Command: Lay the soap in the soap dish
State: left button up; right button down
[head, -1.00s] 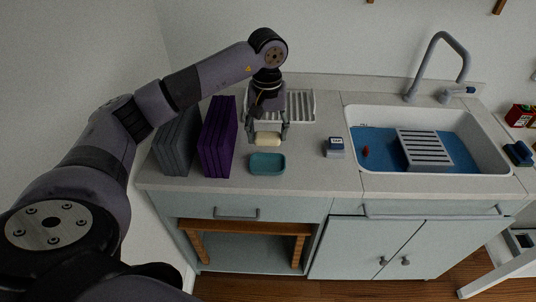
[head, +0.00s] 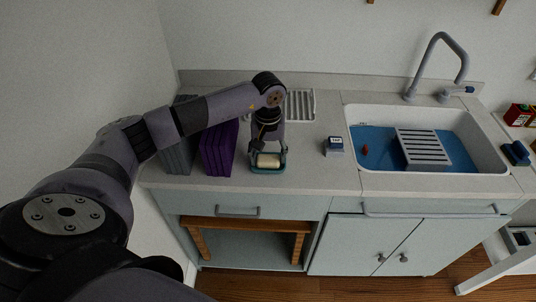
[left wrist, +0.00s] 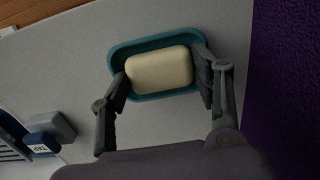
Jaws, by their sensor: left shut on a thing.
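The cream soap (head: 268,160) is between the fingers of my left gripper (head: 268,158), which is shut on it. In the left wrist view the soap (left wrist: 160,69) shows inside the outline of the teal soap dish (left wrist: 150,42), with a finger at each end. The dish (head: 268,170) is on the counter in the head view, directly under the gripper. I cannot tell whether the soap touches the dish floor. My right gripper is not in view.
Purple (head: 219,150) and grey (head: 176,152) upright blocks stand left of the dish. A white rack (head: 300,105) lies behind. Counter between dish and box is clear.

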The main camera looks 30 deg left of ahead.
aim_at(268, 158)
pick_arm(q)
jog(key=o, duration=1.3)
jog(key=shift+f, duration=0.1)
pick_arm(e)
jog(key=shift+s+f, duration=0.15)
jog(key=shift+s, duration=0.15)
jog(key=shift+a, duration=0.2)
pick_arm(q)
jog(key=shift+r, duration=0.35)
notch_tip(268, 158, up, 12)
jog(key=b, duration=0.2)
jog(key=shift+f+b, duration=0.15)
jog(key=shift+b, duration=0.15)
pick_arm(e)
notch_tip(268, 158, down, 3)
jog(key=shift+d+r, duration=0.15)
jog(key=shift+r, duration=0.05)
